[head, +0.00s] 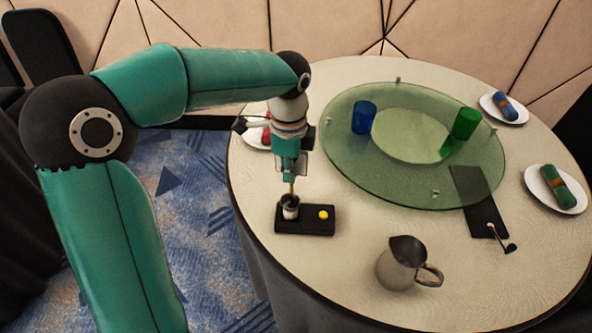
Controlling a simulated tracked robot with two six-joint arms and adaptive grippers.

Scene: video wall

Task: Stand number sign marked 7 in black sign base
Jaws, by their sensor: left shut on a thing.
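My left gripper (291,180) points down at the left part of the table. It is shut on a thin tan thing (291,188), mostly hidden by the fingers. The thing's lower end is at the mouth of a small grey cup (290,212); I cannot tell if they touch. The cup stands on a black tray (318,229) beside a yellow disc (323,214). No 7 is readable, and I cannot tell which thing is the sign base.
A green glass turntable (350,180) carries a blue cup (364,117) and a green cup (466,123). A metal pitcher (402,264) stands at the front. Plates with rolled napkins (504,106) (557,186) are at the right. The tablecloth between tray and pitcher is clear.

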